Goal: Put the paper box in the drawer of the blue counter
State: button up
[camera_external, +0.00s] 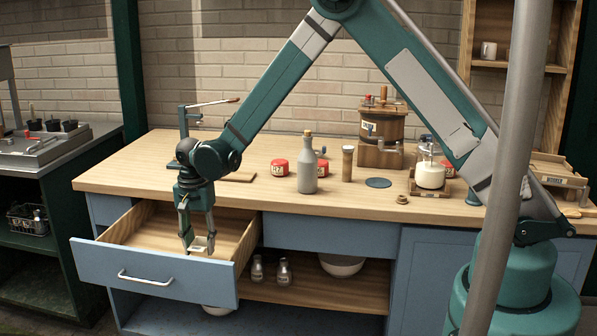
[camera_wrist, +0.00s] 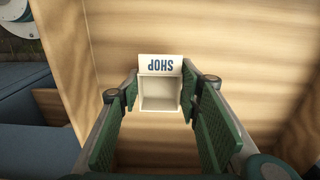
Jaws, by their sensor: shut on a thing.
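The paper box (camera_wrist: 160,92) is a small open white box with a flap lettered "SHOP", upside down in the wrist view. My gripper (camera_external: 197,246) is shut on it, with a green-padded finger on each side. In the external view the paper box (camera_external: 200,243) shows between the fingertips, inside the outline of the open drawer (camera_external: 150,265). The drawer is pulled out of the blue counter (camera_external: 330,235) at its left end. Its wooden floor lies below the box in the wrist view; I cannot tell whether the box touches it.
The drawer's side wall (camera_external: 246,245) stands just right of my gripper. On the wooden countertop (camera_external: 240,205) stand a grey bottle (camera_external: 309,170), red-labelled jars (camera_external: 279,167) and a churn (camera_external: 382,122). The drawer floor around the box is bare.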

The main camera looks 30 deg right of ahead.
jog(key=shift+f+b, duration=0.3)
jog(key=shift+f, duration=1.55)
jog(key=shift+f, duration=0.2)
jog(key=o, duration=0.7)
jog(key=shift+r, duration=0.2)
notch_tip(320, 180, up, 12)
jog(key=shift+p, duration=0.95)
